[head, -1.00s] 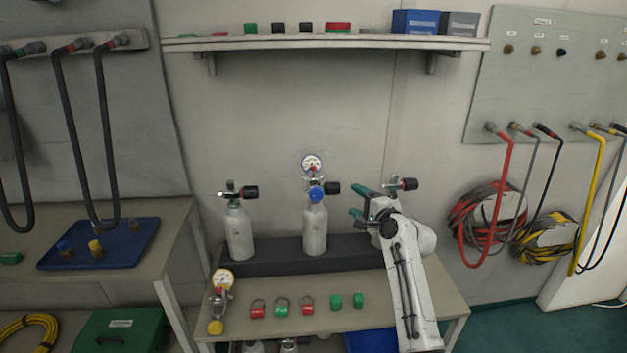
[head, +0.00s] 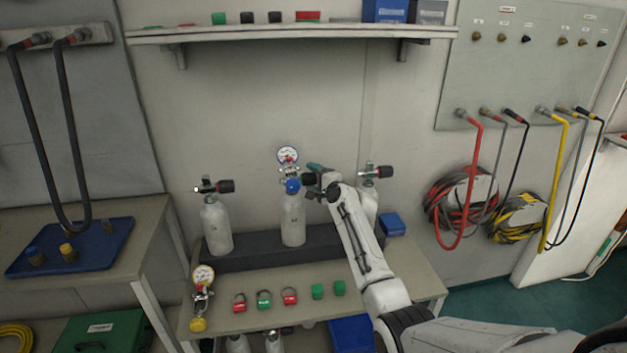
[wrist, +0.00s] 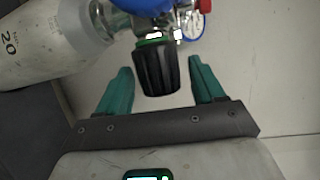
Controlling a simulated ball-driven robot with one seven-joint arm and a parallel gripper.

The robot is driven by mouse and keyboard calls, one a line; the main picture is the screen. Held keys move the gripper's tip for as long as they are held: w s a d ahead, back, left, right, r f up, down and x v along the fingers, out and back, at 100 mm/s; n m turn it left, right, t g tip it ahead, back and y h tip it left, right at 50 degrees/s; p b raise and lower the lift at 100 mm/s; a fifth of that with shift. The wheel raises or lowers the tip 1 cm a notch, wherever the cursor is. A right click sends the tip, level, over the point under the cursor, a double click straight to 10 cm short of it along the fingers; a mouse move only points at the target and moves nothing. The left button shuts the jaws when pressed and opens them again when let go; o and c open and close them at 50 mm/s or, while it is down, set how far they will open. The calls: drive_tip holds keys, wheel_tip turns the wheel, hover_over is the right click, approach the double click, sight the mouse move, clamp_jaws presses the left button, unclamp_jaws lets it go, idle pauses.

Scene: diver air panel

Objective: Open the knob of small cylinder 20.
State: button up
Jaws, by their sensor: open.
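Small cylinder 20 (head: 293,220) is the white middle bottle on the dark rack, with a gauge and a blue cap on its valve. In the wrist view its side (wrist: 50,45) shows the number 20 at the left. Its black ribbed knob (wrist: 157,70), with a green ring at its base, lies between my fingers. My gripper (head: 318,182) is at the knob's right side. In the wrist view my gripper (wrist: 160,82) is open, with a teal finger on each side of the knob and visible gaps between.
Another white cylinder (head: 217,228) stands to the left, and one more (head: 368,203) stands to the right, partly behind my arm. A pressure gauge (head: 203,275), padlocks and green blocks lie on the bench front (head: 250,318). A shelf (head: 290,32) runs above.

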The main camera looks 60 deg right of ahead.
drive_tip(key=shift+c, duration=0.5)
drive_tip(key=c, duration=0.9)
drive_tip(key=shift+f, duration=0.1)
